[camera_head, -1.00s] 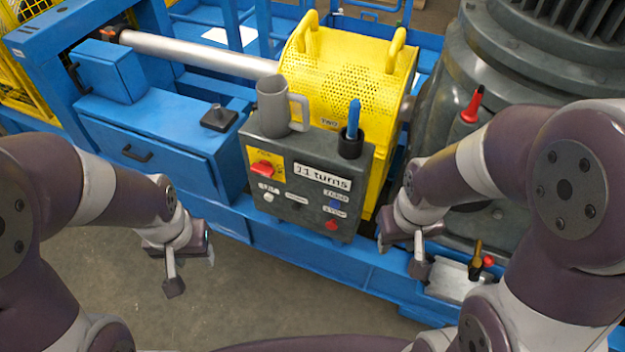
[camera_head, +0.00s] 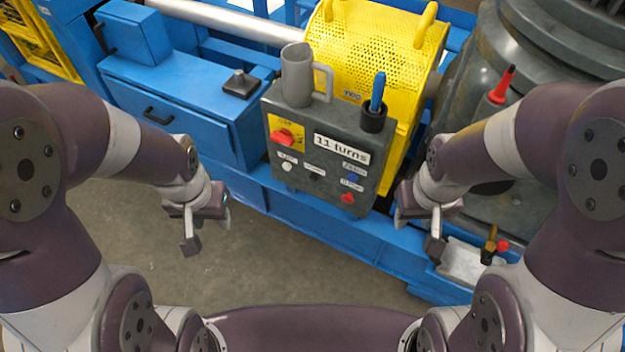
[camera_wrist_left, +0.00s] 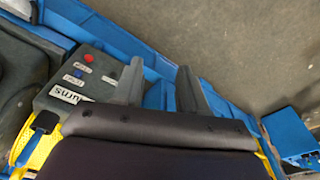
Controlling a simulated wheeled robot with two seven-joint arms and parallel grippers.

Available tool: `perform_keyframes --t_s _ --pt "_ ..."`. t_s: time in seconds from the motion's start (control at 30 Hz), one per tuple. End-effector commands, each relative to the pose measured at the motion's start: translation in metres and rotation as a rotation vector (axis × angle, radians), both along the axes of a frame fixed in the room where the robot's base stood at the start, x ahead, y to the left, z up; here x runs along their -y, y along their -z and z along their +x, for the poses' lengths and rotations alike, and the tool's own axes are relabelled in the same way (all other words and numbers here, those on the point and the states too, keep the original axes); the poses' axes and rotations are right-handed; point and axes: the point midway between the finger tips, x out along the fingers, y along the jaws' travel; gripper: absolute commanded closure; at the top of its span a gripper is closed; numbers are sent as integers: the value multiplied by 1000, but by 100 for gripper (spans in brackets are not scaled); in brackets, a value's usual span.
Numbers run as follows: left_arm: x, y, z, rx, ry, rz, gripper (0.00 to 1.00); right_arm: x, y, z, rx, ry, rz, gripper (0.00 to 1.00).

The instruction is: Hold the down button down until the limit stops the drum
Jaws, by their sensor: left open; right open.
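The dark grey control box (camera_head: 268,110) stands at the middle in the head view, with a label reading "11 turns" (camera_head: 341,149). Its front has a red switch on a yellow plate (camera_head: 284,137), a white button (camera_head: 287,166), a black button (camera_head: 316,175), a blue button (camera_head: 351,178) and a red button (camera_head: 347,197). The small labels are too blurred to read, so I cannot tell which is the down button. My left gripper (camera_head: 205,226) is open and empty, left of the box. My right gripper (camera_head: 418,224) is open and empty, right of it. The box also shows in the left wrist view (camera_wrist_left: 112,68).
A grey mug (camera_head: 297,76) and a black cup with a blue pen (camera_head: 373,118) stand on the box. The yellow perforated drum guard (camera_head: 375,45) is behind. A blue cabinet (camera_head: 170,110) is at left. Free floor (camera_head: 270,265) lies in front.

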Motion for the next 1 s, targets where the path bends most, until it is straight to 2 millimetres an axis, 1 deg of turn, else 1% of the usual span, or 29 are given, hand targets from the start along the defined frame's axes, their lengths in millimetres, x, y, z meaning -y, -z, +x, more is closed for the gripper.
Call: perform_keyframes --t_s 0.03,0.07,0.1,0.13,1.0 --pt "0 0 0 0 0 0 75 0 0 0 0 0 0 57" --pt "0 0 0 0 0 0 85 0 0 0 0 0 0 57" --pt "0 0 0 0 0 0 98 0 0 0 0 0 0 57" --pt "0 0 0 0 0 0 100 0 0 0 0 0 0 57" --pt "0 0 0 0 0 0 100 0 0 0 0 0 0 57"
